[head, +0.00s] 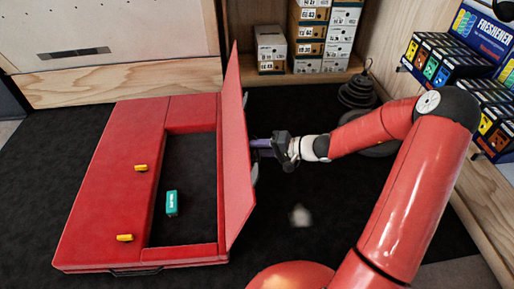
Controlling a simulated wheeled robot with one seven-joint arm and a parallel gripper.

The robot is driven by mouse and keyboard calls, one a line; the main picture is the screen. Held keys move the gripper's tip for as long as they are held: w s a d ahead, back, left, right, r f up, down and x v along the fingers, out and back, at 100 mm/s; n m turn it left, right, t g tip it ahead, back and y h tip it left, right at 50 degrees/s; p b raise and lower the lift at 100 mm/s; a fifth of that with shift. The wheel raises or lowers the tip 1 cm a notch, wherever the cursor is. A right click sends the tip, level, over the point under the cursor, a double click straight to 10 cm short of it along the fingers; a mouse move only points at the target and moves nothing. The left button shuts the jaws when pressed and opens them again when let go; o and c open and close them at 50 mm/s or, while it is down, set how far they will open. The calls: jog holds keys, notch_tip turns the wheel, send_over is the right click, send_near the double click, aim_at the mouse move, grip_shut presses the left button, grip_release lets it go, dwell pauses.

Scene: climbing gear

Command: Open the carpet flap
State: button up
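A red pad (108,185) lies on the dark floor at the left, with a rectangular opening in its right part. Its flap (238,165), a thin red panel, stands nearly upright along the right side of the opening. My gripper (260,146) is on the right side of the flap, close against it. I cannot tell whether it touches the flap or grips its edge, as the panel hides the fingertips.
A green box (172,203) sits in the opening. Two yellow pieces (141,168) (125,238) lie on the pad. Shoe boxes (271,50) stand behind, black round weights (358,92) back right, and a freshener display (460,62) at right.

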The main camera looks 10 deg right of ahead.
jog(key=v, duration=0.6)
jog(key=shift+d, duration=0.3)
jog(key=shift+s+d+r, duration=0.1)
jog(key=s+d+p, duration=0.1)
jog(key=s+d, duration=0.2)
jog(key=d, duration=0.5)
jog(key=shift+r, duration=0.15)
dwell(0.4)
jog(key=shift+s+d, duration=0.1)
jog(key=shift+s, duration=0.05)
dwell(0.4)
